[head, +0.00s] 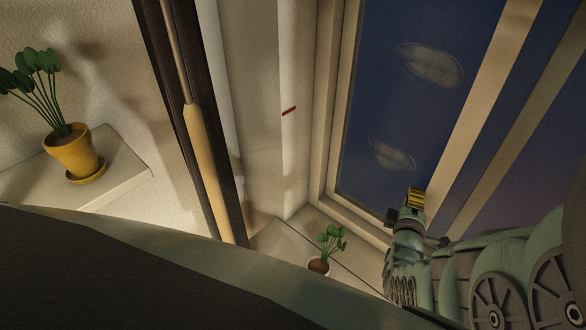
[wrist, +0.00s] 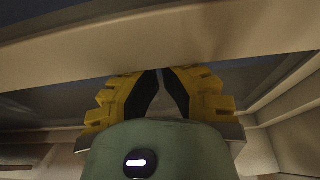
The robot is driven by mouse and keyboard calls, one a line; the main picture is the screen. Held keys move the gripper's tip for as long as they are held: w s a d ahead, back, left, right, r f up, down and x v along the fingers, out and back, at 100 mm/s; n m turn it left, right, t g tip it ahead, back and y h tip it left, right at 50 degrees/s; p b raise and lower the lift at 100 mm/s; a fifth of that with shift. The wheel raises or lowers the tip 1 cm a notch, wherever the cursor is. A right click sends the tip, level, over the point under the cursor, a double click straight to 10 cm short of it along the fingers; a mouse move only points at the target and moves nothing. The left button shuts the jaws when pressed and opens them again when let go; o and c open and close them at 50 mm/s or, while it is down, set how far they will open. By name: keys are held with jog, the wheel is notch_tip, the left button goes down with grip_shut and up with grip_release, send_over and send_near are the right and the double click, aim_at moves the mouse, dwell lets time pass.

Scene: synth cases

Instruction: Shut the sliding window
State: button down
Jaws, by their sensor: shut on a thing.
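The sliding window (head: 405,95) has a cream frame and dark blue glass, seen tilted in the head view. A cream sash bar (head: 485,85) runs along the right side of the glass. My gripper (head: 415,192), with yellow fingers, is at the lower end of this bar. In the wrist view the bar (wrist: 160,50) crosses in front of my gripper (wrist: 161,72), whose fingertips meet its near edge. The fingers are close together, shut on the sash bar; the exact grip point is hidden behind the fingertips.
A small potted plant (head: 318,266) stands on the sill near the window's lower corner, left of my gripper. A yellow-potted plant (head: 75,152) stands on a pale ledge at left. A red mark (head: 289,110) is on the pale wall beside the window frame.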

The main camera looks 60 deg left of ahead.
aim_at(449, 215)
jog(key=d, duration=0.3)
jog(key=w+d, duration=0.1)
jog(key=d, duration=0.2)
jog(key=w+d, duration=0.1)
jog(key=d, duration=0.1)
jog(key=shift+w+d, duration=0.15)
jog(key=shift+d, duration=0.25)
